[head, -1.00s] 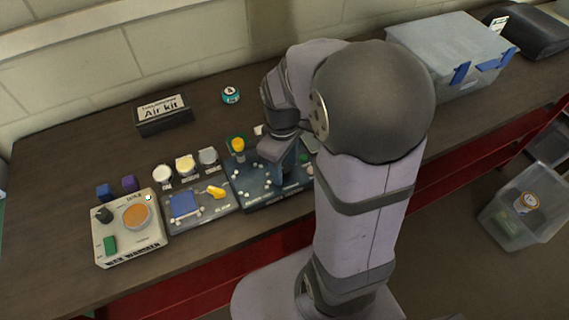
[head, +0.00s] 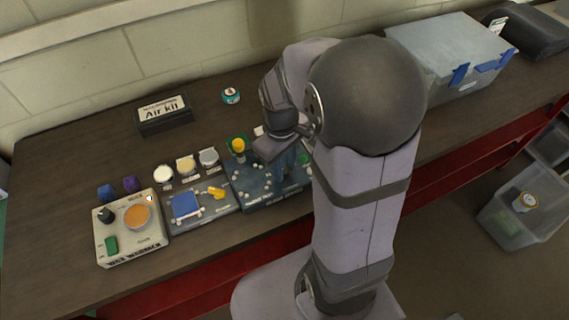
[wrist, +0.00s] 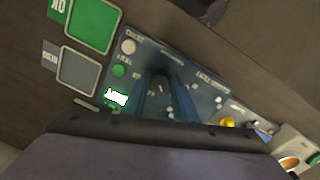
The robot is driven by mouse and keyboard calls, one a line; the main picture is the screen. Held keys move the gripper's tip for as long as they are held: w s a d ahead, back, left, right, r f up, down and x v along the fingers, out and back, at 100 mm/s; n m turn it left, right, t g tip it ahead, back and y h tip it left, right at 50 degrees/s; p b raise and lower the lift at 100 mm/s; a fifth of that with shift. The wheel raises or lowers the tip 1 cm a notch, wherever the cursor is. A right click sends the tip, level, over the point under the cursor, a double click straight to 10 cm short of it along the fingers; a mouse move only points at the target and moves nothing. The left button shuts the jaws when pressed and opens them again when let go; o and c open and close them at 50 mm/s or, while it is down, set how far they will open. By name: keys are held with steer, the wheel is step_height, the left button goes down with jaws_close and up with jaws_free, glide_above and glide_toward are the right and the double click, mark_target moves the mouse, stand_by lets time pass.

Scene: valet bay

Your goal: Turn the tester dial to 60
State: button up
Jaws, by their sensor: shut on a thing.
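The tester (head: 246,197) is a dark blue panel on the bench, partly hidden by my arm in the head view. In the wrist view the tester (wrist: 140,66) shows a white button, a green button, a bright display too washed out to read, and white dots around a dark dial (wrist: 160,80). My gripper (wrist: 168,92) is over the panel and shut on the dial, one finger on each side. The dial's pointer and the number it faces cannot be read. In the head view the fingertips are mostly hidden behind my wrist.
A green OK pad (wrist: 92,24) and a grey REDO pad (wrist: 78,70) lie beside the tester. Left of it are a panel with a blue square (head: 186,205) and a cream box with an orange disc (head: 137,216). An Air kit box (head: 163,113) stands behind.

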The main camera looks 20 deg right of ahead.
steer(key=m+p, duration=0.1)
steer(key=m, duration=0.3)
steer(key=shift+w+r+m, duration=0.1)
steer(key=shift+m, duration=0.2)
steer(key=m+p, duration=0.1)
steer(key=m, duration=0.3)
steer(key=shift+w+m, duration=0.1)
steer(key=shift+m, duration=0.3)
steer(key=o, duration=1)
steer(key=shift+o, duration=0.2)
steer(key=shift+r, duration=0.1)
steer(key=shift+a+r+b, duration=0.15)
steer(key=shift+r+b, duration=0.1)
steer(key=shift+r, duration=1.55)
steer(key=shift+a+r+b, duration=0.1)
steer(key=shift+r+b, duration=0.15)
steer(key=shift+r, duration=1.5)
